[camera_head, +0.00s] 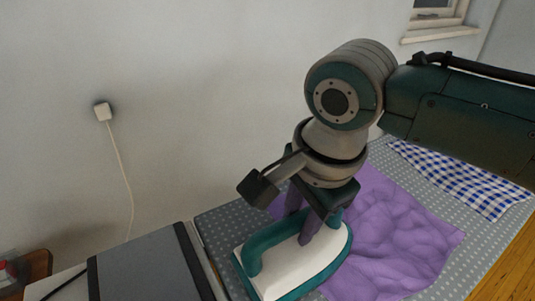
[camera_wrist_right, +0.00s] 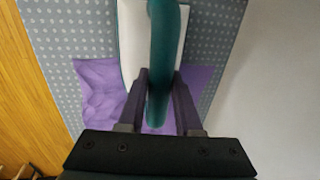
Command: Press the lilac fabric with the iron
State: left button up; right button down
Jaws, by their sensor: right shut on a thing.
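The lilac fabric (camera_head: 400,238) lies crumpled on a grey dotted board (camera_head: 216,226). The iron (camera_head: 300,262) is white with a teal handle and teal edge. It is over the board and the left part of the fabric; I cannot tell whether its sole touches them. My right gripper (camera_head: 311,226) is shut on the iron's handle. In the right wrist view, the teal handle (camera_wrist_right: 166,50) runs between the two fingers of my right gripper (camera_wrist_right: 158,82), with lilac fabric (camera_wrist_right: 100,92) on both sides. My left gripper is not in view.
A blue and white checked cloth (camera_head: 462,178) lies on the board's far right. A dark grey flat-topped thing (camera_head: 150,268) stands left of the board. A wall plug (camera_head: 103,111) with a hanging cord is on the wall. A wooden surface (camera_head: 510,275) borders the board at right.

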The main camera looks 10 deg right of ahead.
dwell(0.4)
jog(key=shift+f, duration=0.3)
jog(key=shift+w+d+r, duration=0.1)
jog(key=shift+w+d, duration=0.2)
jog(key=shift+d, duration=0.35)
jog(key=shift+w+d, duration=0.25)
jog(key=shift+d, duration=0.4)
jog(key=shift+w+d, duration=0.25)
jog(key=shift+d, duration=0.5)
jog(key=shift+w+d, duration=0.25)
jog(key=shift+d, duration=0.45)
jog(key=d, duration=0.1)
jog(key=w+d, duration=0.1)
jog(key=d, duration=0.2)
jog(key=shift+w+d, duration=0.25)
jog(key=shift+w, duration=0.1)
pick_arm(q)
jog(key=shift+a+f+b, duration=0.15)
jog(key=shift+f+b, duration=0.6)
jog(key=shift+b, duration=0.05)
pick_arm(e)
jog(key=d, duration=0.1)
jog(key=w+d, duration=0.1)
jog(key=d, duration=0.1)
jog(key=shift+w+d, duration=0.1)
jog(key=shift+d, duration=0.15)
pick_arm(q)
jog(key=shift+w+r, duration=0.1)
